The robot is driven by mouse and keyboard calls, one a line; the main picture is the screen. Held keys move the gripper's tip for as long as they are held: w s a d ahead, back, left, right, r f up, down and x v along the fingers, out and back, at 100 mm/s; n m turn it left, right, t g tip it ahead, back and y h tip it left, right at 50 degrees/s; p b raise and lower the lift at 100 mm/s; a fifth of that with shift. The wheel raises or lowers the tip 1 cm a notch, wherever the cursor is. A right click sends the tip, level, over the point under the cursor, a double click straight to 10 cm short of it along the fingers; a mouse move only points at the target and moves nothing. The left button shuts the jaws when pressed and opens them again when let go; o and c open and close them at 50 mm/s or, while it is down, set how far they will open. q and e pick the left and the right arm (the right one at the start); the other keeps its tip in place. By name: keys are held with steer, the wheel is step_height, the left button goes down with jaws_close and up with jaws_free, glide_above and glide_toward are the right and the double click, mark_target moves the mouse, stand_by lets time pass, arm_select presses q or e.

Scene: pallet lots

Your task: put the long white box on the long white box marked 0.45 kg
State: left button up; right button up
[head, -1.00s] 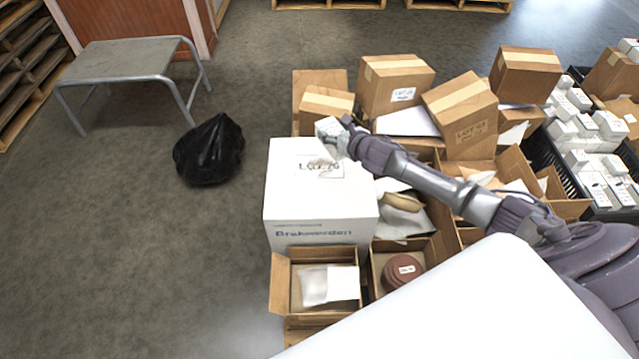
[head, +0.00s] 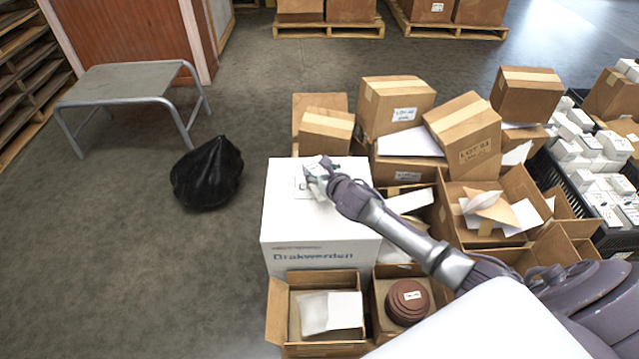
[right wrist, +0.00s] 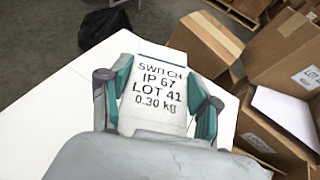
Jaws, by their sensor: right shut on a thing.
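My right gripper (head: 325,178) is shut on a small white box (head: 314,180), over the top of a large white box (head: 320,228). In the right wrist view the gripper (right wrist: 155,88) has one finger on each side of the white box (right wrist: 155,95), whose label reads SWITCH, IP 67, LOT 41, 0.30 kg. I cannot tell whether the held box touches the large box's top. Several small white boxes (head: 590,145) lie in a black crate (head: 566,188) at the right. No 0.45 kg mark is readable. My left gripper is not in view.
Brown cartons (head: 395,105) are stacked behind and right of the large box. Open cartons (head: 325,348) stand in front, one beside it holding a reddish-brown round object (head: 408,300).

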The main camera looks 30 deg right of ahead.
step_height(320, 180, down, 4)
steer(key=shift+f+b, duration=0.1)
steer(key=shift+b, duration=0.85)
steer(key=o, duration=1)
steer(key=shift+c, duration=0.2)
steer(key=o, duration=0.5)
steer(key=shift+c, duration=0.2)
steer(key=shift+s, duration=0.1)
